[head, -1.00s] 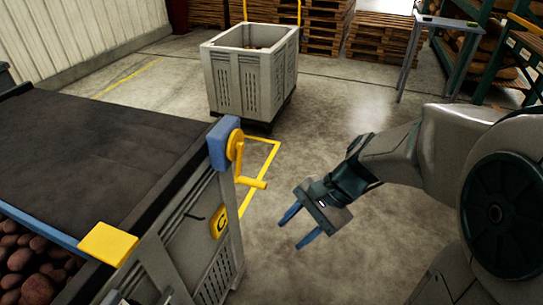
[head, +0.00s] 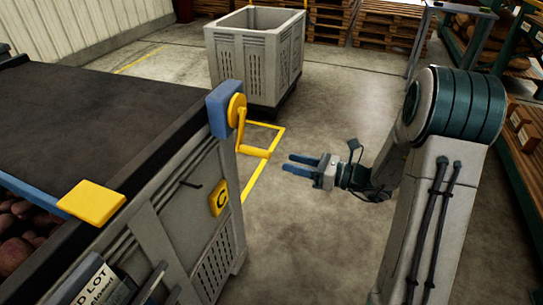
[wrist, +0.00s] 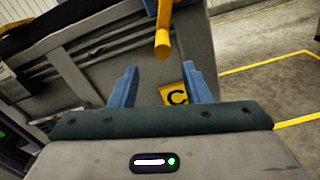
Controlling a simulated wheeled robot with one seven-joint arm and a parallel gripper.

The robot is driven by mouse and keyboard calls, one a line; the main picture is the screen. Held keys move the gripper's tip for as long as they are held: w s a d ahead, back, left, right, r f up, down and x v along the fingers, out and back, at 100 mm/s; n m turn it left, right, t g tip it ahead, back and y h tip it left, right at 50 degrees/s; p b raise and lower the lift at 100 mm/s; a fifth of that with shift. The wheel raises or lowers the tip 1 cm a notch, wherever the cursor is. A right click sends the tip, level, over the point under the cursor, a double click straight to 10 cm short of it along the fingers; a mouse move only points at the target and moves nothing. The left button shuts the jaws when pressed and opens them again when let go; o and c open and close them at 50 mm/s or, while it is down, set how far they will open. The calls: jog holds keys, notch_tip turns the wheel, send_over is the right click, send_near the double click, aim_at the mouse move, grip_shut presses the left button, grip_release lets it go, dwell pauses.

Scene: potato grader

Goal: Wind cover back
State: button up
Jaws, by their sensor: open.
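A dark cover (head: 95,105) lies over the top of the grey crate at left. A yellow crank (head: 241,125) sits on a blue bracket (head: 222,105) at the cover's right end, its handle (head: 254,151) low and pointing right. In the wrist view the yellow handle (wrist: 162,44) points toward me, above and between the fingers. My gripper (head: 286,164) is open and empty, its blue fingers pointing left, a little right of the handle and apart from it. The gripper also shows in the wrist view (wrist: 163,85). A yellow corner block (head: 92,201) sits at the cover's near edge.
Potatoes (head: 20,235) show at lower left beside the cover. A yellow C plate (head: 219,198) is on the crate's side below the crank. An open grey bin (head: 255,60) stands behind. The floor (head: 310,240) around my gripper is clear.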

send_near(240, 149)
jog(key=x, duration=0.4)
jog(key=shift+w+a+f+b, duration=0.15)
jog(key=shift+w+f+b, duration=0.2)
jog(key=shift+w, duration=0.1)
